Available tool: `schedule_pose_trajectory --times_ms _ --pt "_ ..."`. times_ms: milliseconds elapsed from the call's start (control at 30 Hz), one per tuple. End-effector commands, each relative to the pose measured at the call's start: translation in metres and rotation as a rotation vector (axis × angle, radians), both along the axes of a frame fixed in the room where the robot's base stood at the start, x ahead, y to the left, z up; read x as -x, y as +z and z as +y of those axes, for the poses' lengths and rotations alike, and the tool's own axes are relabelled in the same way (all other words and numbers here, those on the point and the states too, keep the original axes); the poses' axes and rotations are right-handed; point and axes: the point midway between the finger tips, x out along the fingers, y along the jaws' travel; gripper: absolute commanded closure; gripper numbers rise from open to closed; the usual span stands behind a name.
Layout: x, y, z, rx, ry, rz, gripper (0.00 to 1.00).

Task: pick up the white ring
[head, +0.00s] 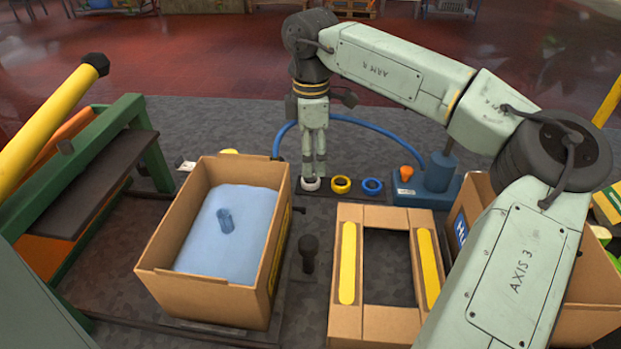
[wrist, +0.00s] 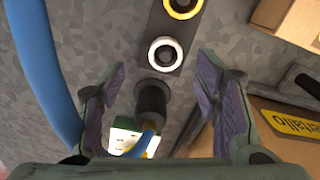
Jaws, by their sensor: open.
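The white ring (head: 311,185) lies at the left end of a dark strip on the floor in the head view. It also shows in the wrist view (wrist: 166,39), encircling a dark centre, ahead of the fingers. My gripper (head: 314,172) points down just above the ring in the head view and partly covers it. In the wrist view my gripper (wrist: 159,76) is open, its purple-padded fingers apart and nothing held. The ring lies beyond the fingertips, roughly in line with the gap. Whether the fingers touch it cannot be told.
A yellow ring (head: 341,184) and a blue ring (head: 372,186) sit to the right on the same strip. A cardboard box (head: 167,239) with a blue filling stands at front left. A black post (head: 310,253) stands between it and an open cardboard frame (head: 375,325). A blue hose (head: 283,133) curves behind my gripper.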

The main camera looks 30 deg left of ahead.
Motion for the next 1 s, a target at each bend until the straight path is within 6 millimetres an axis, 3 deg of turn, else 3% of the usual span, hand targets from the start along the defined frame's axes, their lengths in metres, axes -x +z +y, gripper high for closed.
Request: schedule_pose_trajectory --times_ms 333,633,1000 --pt "0.007 -0.044 -0.003 0.001 0.001 0.002 0.43" --pt "0.007 -0.05 -0.003 0.001 0.001 0.001 0.44" --pt "0.007 -0.05 -0.003 0.001 0.0 0.001 0.68"
